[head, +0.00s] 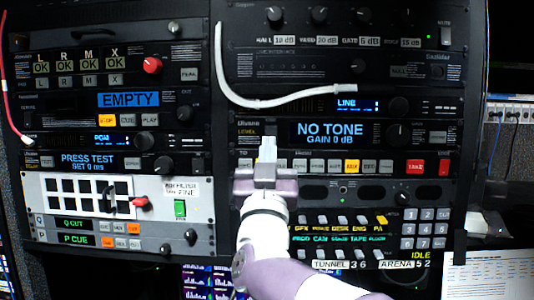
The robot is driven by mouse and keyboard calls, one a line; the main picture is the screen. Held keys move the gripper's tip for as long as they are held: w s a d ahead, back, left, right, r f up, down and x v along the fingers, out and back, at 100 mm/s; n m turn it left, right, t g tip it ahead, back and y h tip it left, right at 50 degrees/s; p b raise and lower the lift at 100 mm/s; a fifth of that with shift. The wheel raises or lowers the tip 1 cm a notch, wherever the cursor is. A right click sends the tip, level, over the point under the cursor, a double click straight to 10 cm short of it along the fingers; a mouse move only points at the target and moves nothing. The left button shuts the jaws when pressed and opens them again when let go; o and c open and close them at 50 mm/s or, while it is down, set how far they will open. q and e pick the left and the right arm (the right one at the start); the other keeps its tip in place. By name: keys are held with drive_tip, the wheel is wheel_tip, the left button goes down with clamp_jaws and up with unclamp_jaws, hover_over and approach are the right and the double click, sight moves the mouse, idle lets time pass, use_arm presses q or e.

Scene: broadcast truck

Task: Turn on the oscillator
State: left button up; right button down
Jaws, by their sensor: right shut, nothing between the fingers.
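The rack unit with the blue display (328,134) reading "NO TONE GAIN 0 dB" is in the right-hand rack in the head view. I take it to be the oscillator. Below the display runs a row of small buttons, mostly pale, with a lit amber button (351,166) and two red buttons (415,166) at the right. My right gripper (267,146) is shut and empty, with its fingertips in front of the unit's left part. It hides some of the row's left buttons. Whether it touches the panel I cannot tell. My left gripper is out of view.
A white cable (285,101) hangs across the panels above the display. The left rack holds units with "EMPTY" (128,99) and "PRESS TEST" displays and a red knob (152,65). A keypad (424,229) sits low right. A paper sheet (490,275) is at the bottom right.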

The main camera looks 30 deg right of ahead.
use_arm(q)
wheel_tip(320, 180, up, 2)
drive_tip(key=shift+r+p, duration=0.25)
drive_tip(key=shift+p, duration=0.5)
use_arm(e)
drive_tip(key=w+d, duration=0.1)
drive_tip(key=w+d+f, duration=0.1)
drive_tip(key=w, duration=0.1)
drive_tip(key=shift+w+d, duration=0.1)
drive_tip(key=shift+w, duration=0.15)
